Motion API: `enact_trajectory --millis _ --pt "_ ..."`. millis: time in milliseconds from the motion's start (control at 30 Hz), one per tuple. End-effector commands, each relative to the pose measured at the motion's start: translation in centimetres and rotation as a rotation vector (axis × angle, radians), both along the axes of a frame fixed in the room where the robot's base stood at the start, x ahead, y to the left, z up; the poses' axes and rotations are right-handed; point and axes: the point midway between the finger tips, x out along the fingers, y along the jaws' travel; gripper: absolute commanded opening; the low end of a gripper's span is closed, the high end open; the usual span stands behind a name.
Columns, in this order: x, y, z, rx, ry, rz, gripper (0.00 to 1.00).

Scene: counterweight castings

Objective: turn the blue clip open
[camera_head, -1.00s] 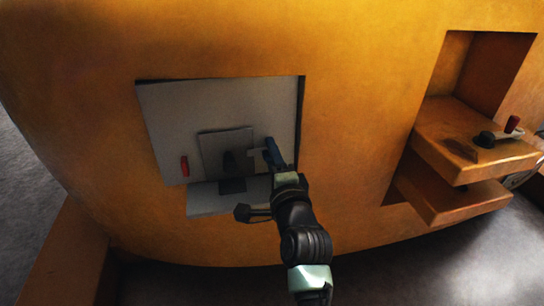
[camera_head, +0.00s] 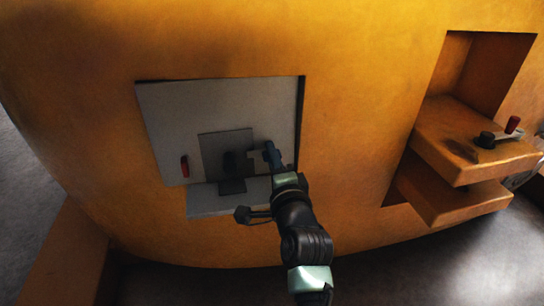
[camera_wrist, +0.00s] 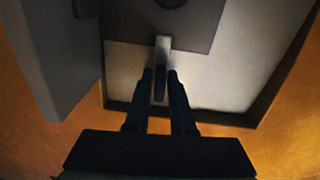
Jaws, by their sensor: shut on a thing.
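The clip (camera_wrist: 159,84) is a small dark bar in the wrist view, beside a light tab (camera_wrist: 163,47) at the edge of a grey plate. In the head view, a bluish upright piece that looks like the clip (camera_head: 268,147) stands at the plate's right side. My gripper (camera_wrist: 160,74) has one finger on each side of the bar and is shut on it. My gripper also shows in the head view (camera_head: 274,160), in front of the recess. The fingers hide part of the clip, and its blue colour is hard to make out in the wrist view.
The grey plate (camera_head: 210,146) with a dark block (camera_head: 233,163) stands in a pale recess (camera_head: 165,110) of an orange wall. A red handle (camera_head: 185,166) is at left and a pale ledge (camera_head: 208,203) below. Orange shelves (camera_head: 455,155) jut out at right.

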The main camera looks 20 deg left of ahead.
Motion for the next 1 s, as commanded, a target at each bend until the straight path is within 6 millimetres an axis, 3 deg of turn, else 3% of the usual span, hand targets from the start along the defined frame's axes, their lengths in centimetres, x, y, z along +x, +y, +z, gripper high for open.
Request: enact_trajectory --millis 1000 --pt "-0.03 0.03 -0.38 -0.739 -0.497 0.002 0.0"
